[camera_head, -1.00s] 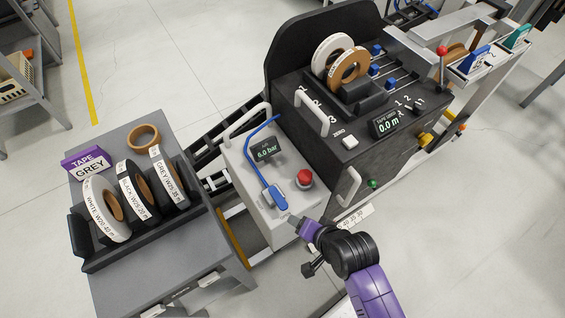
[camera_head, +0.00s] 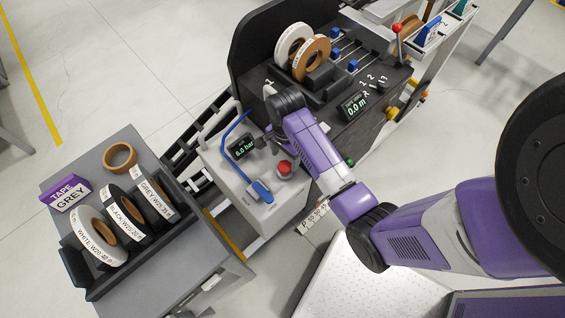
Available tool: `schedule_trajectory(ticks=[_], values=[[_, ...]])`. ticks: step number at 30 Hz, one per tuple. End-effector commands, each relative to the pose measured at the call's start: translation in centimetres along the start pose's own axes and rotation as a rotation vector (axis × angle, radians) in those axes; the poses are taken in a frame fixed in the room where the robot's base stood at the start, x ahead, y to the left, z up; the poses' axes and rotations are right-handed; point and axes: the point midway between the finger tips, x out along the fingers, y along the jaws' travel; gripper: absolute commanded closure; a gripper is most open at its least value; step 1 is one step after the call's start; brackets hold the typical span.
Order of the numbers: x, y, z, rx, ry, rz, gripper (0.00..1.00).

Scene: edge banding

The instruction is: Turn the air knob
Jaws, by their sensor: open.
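The light grey air panel (camera_head: 218,166) carries a pressure display (camera_head: 242,146) reading 6.0 bar. A red mushroom-shaped knob (camera_head: 284,168) stands at its right side. A blue hand piece (camera_head: 260,191) with a looping blue hose lies on its front part. I cannot tell which control is the air knob; part of the panel is hidden behind my wrist. My gripper (camera_head: 264,147) is open and points down over the panel's upper right, between the display and the red knob. It is small and dark here, and I cannot tell whether it touches anything.
A black machine (camera_head: 262,40) with tape rolls and a 0.0 m display stands behind. A grey cart (camera_head: 75,165) at left holds several tape rolls and a purple TAPE GREY sign (camera_head: 66,192). My arm crosses the right side. Floor at upper left is clear.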

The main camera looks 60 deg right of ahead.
Motion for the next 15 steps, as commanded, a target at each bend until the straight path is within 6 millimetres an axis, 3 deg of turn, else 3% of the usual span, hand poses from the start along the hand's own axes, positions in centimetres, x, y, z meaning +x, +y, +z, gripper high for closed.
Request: schedule_trajectory(ticks=[7, 15], values=[[3.7, 0.1, 0.0, -0.001, -0.001, 0.002, 0.35], [5.2, 0.0, 0.0, -0.001, 0.000, -0.002, 0.35]])
